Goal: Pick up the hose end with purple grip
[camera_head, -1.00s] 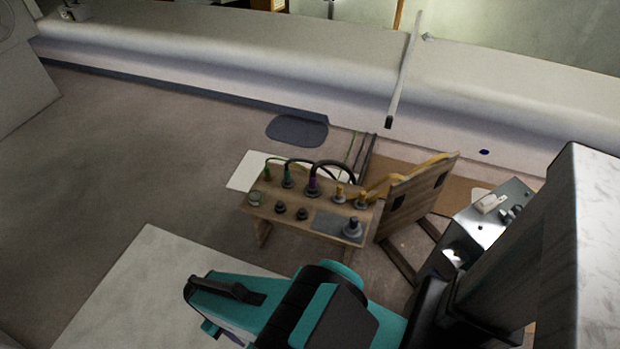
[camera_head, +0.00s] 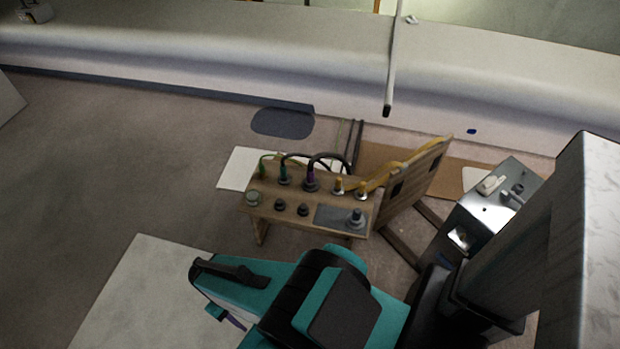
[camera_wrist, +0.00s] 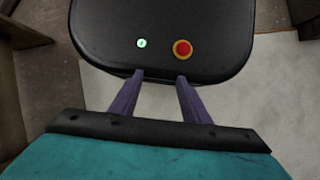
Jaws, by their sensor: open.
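The hose end with purple grip (camera_head: 310,178) stands upright in the back row of a small wooden stand. A black hose arches from its top toward the back right. Hose ends with green grips (camera_head: 263,170) and (camera_head: 284,174) stand to its left, and yellow-topped ones (camera_head: 338,186) to its right. My gripper shows in the wrist view (camera_wrist: 160,82) with its two purple fingers apart and nothing between them. In the head view my teal arm is in front of the stand, and the fingertips are mostly hidden. The purple-grip hose end is not in the wrist view.
The wooden stand (camera_head: 272,215) has dark caps along its front row and a grey plate at right. A slanted wooden panel (camera_head: 425,180) stands to its right, with a metal box (camera_head: 490,205) beyond. A pale sheet (camera_head: 130,290) lies on the floor at left.

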